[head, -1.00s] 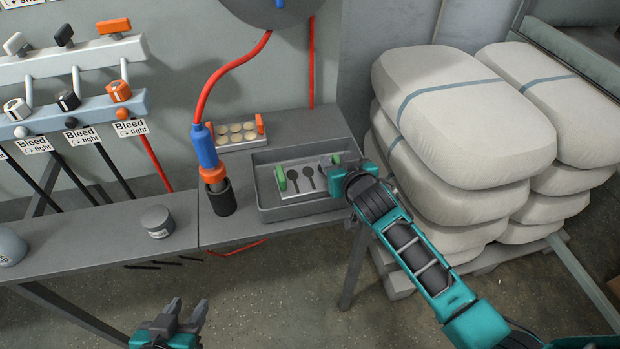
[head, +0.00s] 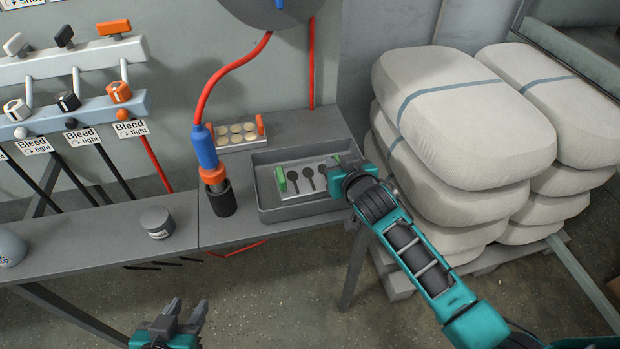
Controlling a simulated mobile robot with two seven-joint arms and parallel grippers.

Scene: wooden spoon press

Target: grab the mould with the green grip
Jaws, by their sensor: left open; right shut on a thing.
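The mould with the green grips (head: 308,196) is a flat metal plate with several dark spoon-shaped hollows. It lies in a grey tray (head: 268,212) on the bench. Its left green grip (head: 280,180) is in plain view. My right gripper (head: 334,167) is at the mould's right end, shut on the right green grip, which it mostly hides. Whether the mould is lifted off the tray floor I cannot tell. My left gripper (head: 185,318) is open and empty, low in front of the bench.
Behind the tray lies another mould with orange grips (head: 236,134) and pale round cavities. A blue and orange nozzle (head: 207,155) on a red hose stands in a black holder left of the tray. A grey jar (head: 157,222) stands further left. Stacked white sacks (head: 465,120) are at the right.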

